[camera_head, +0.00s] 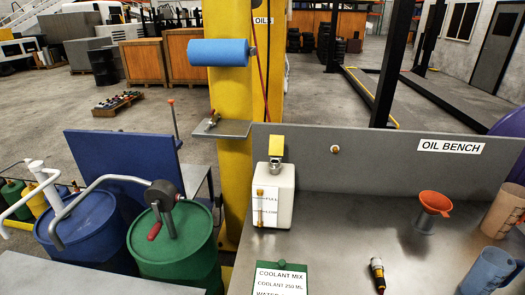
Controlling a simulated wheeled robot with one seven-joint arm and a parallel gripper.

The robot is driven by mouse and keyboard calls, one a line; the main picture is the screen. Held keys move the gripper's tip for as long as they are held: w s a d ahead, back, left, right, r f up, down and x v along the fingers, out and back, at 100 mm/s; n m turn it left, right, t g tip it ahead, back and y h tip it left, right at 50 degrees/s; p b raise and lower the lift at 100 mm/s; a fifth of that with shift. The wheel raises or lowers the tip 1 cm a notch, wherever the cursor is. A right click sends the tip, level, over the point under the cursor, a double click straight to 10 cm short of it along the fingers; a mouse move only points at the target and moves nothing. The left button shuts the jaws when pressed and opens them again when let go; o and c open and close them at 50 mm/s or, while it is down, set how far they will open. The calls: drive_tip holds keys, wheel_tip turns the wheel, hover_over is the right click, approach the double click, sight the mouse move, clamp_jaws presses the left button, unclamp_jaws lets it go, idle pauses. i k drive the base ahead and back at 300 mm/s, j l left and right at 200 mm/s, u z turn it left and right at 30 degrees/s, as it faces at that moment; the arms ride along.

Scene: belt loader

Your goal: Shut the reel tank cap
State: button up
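A white tank (283,190) stands upright on the grey bench, left of the picture's middle. It has a grey neck (275,167) on top and a label with a brass sight gauge (260,206) on its front. A yellow square cap (276,145) stands up behind the neck and looks tilted open, not lying over it. I take this to be the reel tank cap, but no text names it. My gripper is not in view.
The metal bench (340,235) holds an orange funnel (435,203), a blue jug (488,271), a tan jug (504,210) and a red-and-black tool (377,272). Blue (85,235) and green (175,245) drums with pumps stand left. A yellow post (235,150) rises behind.

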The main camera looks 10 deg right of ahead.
sight(277, 142)
drive_tip(key=k+l+u, duration=0.15)
drive_tip(key=l, duration=0.3)
drive_tip(key=l+u, duration=0.1)
drive_tip(key=l, duration=0.35)
drive_tip(key=k+l+u, duration=0.15)
drive_tip(key=l, duration=0.25)
drive_tip(key=i+l+z, duration=0.1)
drive_tip(key=i+z, duration=0.3)
drive_tip(key=i, duration=0.4)
drive_tip(key=i+j+z, duration=0.1)
drive_tip(key=i+z, duration=0.3)
drive_tip(key=i, duration=0.35)
